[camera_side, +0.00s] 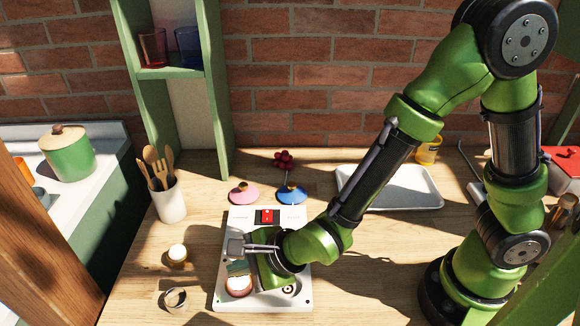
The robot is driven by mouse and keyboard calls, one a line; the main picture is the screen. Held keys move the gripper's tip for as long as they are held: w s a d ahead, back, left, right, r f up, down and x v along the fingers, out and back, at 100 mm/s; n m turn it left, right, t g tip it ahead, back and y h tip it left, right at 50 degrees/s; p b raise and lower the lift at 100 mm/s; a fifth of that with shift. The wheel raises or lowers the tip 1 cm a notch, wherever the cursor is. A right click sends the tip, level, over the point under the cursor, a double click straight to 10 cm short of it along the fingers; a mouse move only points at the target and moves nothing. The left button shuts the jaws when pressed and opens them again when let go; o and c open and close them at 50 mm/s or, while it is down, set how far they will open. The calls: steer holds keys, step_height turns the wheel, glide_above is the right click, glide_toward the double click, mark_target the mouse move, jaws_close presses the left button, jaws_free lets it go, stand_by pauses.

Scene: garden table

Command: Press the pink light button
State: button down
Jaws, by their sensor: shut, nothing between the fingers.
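A white control panel (222,292) lies flat on the wooden table. A round pink button (239,287) is at its front left. My gripper (238,270) is shut and empty, with its fingers over the far edge of the pink button. I cannot tell whether the fingertips touch the button or hover just above it. The gripper and wrist cover the middle of the panel and part of the button.

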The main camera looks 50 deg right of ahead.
mark_target(243, 280)
steer(key=shift+f, duration=0.45)
steer(key=shift+r, duration=0.1)
steer(key=shift+d+r, duration=0.1)
steer(key=shift+r, duration=3.25)
